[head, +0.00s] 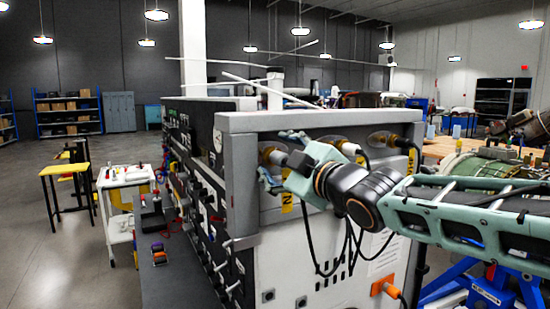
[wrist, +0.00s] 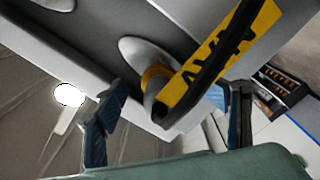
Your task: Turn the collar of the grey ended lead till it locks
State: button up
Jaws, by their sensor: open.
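The lead with a pale grey end (head: 279,158) is at the left socket on the cabinet's end panel. In the wrist view its brass-orange collar (wrist: 154,75) sits against a round metal flange (wrist: 137,52), with the grey end (wrist: 151,99) below it, partly hidden by a yellow tag (wrist: 232,48) and black cable. My gripper (head: 274,157) is at this connector. In the wrist view my gripper (wrist: 168,96) is open, with one blue finger on each side of the lead and visible gaps. I cannot tell whether the collar is locked.
Two more leads are on the same panel, a middle one (head: 347,147) partly behind my arm and a right one (head: 402,142). Black cables hang down the panel (head: 335,250).

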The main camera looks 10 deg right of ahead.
jog(key=shift+s+d, duration=0.1)
jog(key=shift+s+d, duration=0.15)
jog(key=shift+s, duration=0.05)
jog(key=v, duration=0.4)
jog(key=shift+s, duration=0.1)
dwell(0.4)
